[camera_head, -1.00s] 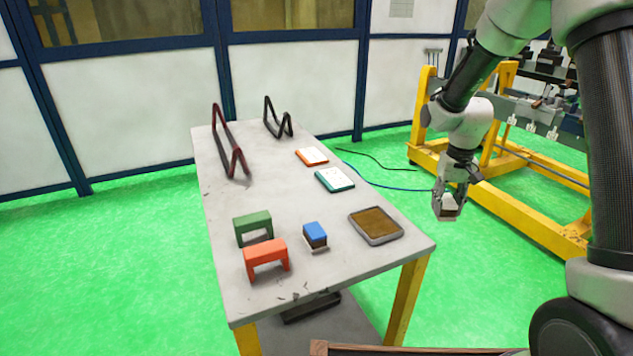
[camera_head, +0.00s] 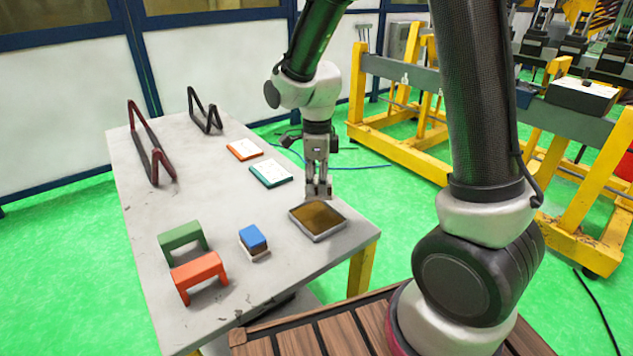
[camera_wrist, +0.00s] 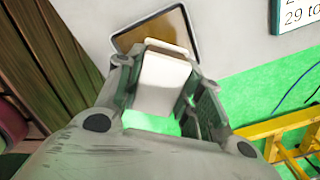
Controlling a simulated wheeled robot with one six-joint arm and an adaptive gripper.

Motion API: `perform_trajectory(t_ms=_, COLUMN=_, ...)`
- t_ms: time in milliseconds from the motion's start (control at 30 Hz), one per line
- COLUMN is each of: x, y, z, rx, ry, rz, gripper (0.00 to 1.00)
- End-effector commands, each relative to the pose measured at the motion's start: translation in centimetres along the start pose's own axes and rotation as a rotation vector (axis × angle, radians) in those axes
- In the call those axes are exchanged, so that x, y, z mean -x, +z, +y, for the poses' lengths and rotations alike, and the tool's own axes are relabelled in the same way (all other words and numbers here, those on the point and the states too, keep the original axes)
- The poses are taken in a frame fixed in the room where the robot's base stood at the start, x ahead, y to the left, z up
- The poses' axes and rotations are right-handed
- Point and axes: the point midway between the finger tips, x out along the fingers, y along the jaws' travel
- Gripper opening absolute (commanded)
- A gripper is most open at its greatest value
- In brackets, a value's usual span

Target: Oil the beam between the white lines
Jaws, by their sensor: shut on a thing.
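My gripper (camera_head: 318,190) is shut on a white block (camera_wrist: 163,80) with a brown edge at its far end. In the head view the gripper points down at the back rim of a shallow grey tray (camera_head: 303,231) with a brown oily-looking surface. In the wrist view the tray (camera_wrist: 191,28) lies just beyond the block; I cannot tell whether they touch. The grey beam (camera_head: 400,72) runs along a yellow frame behind the table, apart from my gripper. The white lines are not clear at this size.
The table (camera_head: 215,150) also holds a blue-topped block (camera_head: 253,238), a green bracket (camera_head: 182,236), an orange bracket (camera_head: 198,271), a teal-edged card (camera_head: 271,173), an orange-edged card (camera_head: 244,150) and two dark bent frames (camera_head: 155,150). Green floor separates table and yellow frame (camera_head: 425,150).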

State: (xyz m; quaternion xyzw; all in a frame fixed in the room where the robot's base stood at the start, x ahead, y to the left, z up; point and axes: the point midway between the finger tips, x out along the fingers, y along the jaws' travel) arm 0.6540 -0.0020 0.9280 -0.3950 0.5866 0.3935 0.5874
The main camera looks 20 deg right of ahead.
Motion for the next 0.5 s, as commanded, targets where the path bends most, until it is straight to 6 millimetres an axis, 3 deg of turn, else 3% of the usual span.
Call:
perform_trajectory(t_ms=233, x=-0.8, y=0.1, z=0.5, rx=-0.087, ry=0.001, rz=0.001, gripper=0.18)
perform_trajectory(t_ms=500, x=-3.8, y=0.0, z=0.5, rx=-0.085, ry=0.002, rz=0.002, gripper=0.18)
